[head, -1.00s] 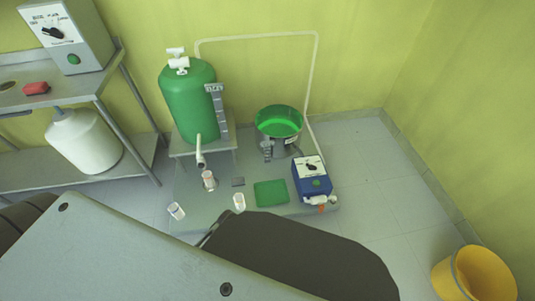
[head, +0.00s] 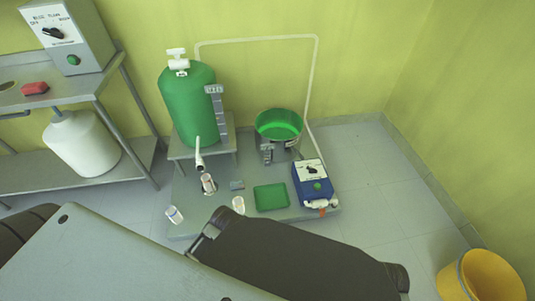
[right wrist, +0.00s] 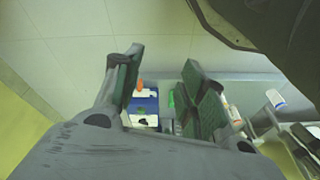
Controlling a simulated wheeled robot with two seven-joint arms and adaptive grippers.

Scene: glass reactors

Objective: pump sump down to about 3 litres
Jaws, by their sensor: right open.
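The sump looks to be the round green-rimmed vessel (head: 279,126) holding bright green liquid, with a small grey gauge (head: 267,152) at its front. No contact shows.
White tubing (head: 260,38) runs along the wall. A green tray (head: 271,196) and several small cups, one here (head: 238,205), sit on the platform. A bench (head: 65,95) with a control box (head: 68,38) is at left; a yellow bucket (head: 480,275) is at lower right.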

